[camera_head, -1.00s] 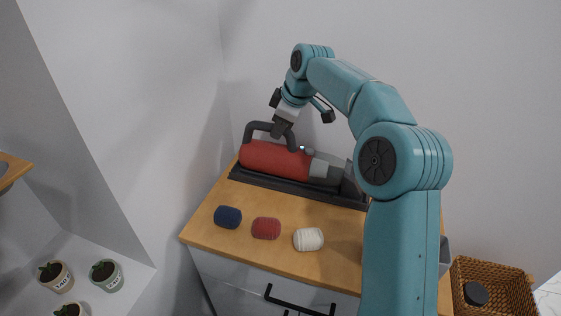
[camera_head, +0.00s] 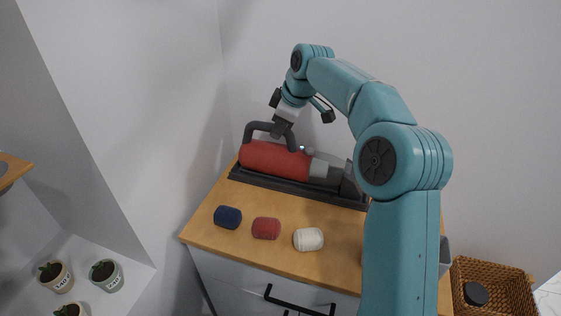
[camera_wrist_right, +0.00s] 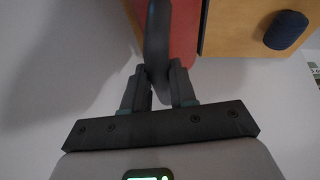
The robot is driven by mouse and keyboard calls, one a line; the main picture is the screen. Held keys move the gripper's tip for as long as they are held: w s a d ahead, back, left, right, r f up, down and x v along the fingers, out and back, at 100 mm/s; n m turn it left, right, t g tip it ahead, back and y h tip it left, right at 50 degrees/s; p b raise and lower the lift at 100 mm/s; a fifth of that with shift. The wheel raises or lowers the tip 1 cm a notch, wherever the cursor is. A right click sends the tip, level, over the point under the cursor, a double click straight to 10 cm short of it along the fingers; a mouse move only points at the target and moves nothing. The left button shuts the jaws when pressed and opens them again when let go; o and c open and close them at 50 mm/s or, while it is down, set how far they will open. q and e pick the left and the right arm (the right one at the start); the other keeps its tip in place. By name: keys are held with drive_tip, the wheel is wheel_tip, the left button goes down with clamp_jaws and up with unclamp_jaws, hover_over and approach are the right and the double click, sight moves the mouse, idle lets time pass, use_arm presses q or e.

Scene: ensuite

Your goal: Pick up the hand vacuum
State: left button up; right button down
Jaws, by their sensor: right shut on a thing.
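The hand vacuum (camera_head: 275,158) has a red body, a grey front part and a dark loop handle on top. It lies in a long dark tray (camera_head: 295,187) at the back of the wooden cabinet top. My right gripper (camera_head: 280,131) is at the handle from above. In the right wrist view my right gripper (camera_wrist_right: 160,84) is shut on the dark handle (camera_wrist_right: 157,40), with a finger on each side, and the red body shows beyond it. My left gripper is not in view.
Blue (camera_head: 228,217), red (camera_head: 266,228) and white (camera_head: 308,239) yarn-like rolls lie in front of the tray. Walls stand close behind and left. A wicker basket (camera_head: 503,285) is at the lower right. Potted plants (camera_head: 106,275) stand at the lower left.

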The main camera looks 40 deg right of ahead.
drive_tip(key=shift+a+f, duration=0.1)
wheel_tip(320, 180, up, 10)
drive_tip(key=p, duration=0.4)
idle(0.4)
drive_tip(key=c, duration=1.7)
unclamp_jaws()
drive_tip(key=shift+c, duration=0.2)
drive_tip(key=shift+w, duration=0.1)
clamp_jaws()
